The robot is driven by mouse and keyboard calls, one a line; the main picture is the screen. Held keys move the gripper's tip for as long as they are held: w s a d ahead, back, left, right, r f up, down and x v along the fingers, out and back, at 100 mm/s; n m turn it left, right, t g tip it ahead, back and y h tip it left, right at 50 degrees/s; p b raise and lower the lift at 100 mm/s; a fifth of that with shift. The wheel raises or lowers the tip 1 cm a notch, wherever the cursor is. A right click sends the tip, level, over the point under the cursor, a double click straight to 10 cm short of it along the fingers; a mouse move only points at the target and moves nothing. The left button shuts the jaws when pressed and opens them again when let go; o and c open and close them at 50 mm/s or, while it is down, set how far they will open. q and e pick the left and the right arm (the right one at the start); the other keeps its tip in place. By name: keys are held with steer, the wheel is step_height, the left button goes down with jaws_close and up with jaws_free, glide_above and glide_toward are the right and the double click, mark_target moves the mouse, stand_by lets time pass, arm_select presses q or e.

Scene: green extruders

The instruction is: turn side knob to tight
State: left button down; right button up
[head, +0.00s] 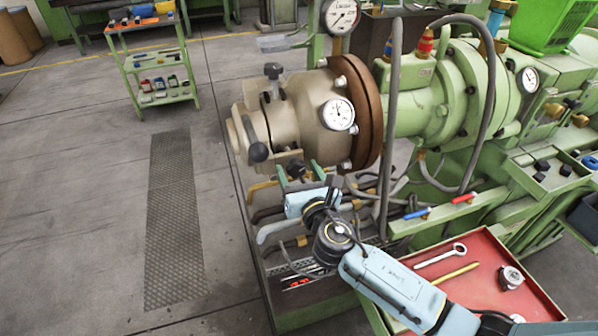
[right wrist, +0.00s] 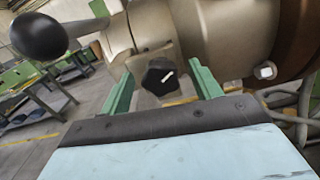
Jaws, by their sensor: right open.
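The side knob (right wrist: 160,77) is a black lobed knob with a white mark, on the side of the beige extruder head (head: 305,100). In the right wrist view it sits between the two green fingers of my right gripper (right wrist: 161,80), with a gap on both sides. In the head view the dark knob (head: 297,168) shows low on the extruder head, between the fingers of my right gripper (head: 299,172). The gripper is open and holds nothing. The white mark slants up to the right. My left gripper is not in view.
A black ball handle (head: 257,152) sticks out left of the knob; it also shows in the right wrist view (right wrist: 38,36). Another black knob (head: 273,71) tops the head. Hoses and pipes hang below. A red tray (head: 490,300) holds a wrench.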

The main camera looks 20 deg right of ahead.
steer(key=shift+c, duration=0.5)
steer(key=c, duration=0.9)
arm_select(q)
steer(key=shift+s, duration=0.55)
